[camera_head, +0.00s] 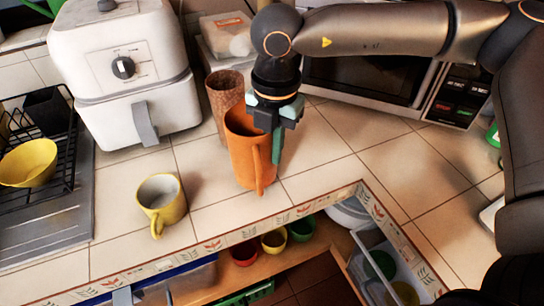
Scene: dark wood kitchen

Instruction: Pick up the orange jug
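The orange jug (247,155) stands upright on the tiled counter, near the counter's inner corner, with its handle facing the front. My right gripper (270,135) points down at the jug's right rim. One teal-tipped finger shows outside the jug's right side. The other finger is hidden, perhaps inside the jug, so I cannot tell whether the fingers press on the wall. My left gripper is out of view.
A brown patterned cup (222,92) stands just behind the jug. A white air fryer (125,75) is at the left, with a yellow mug (161,200) in front. A microwave (400,85) is behind my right arm. Counter tiles right of the jug are clear.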

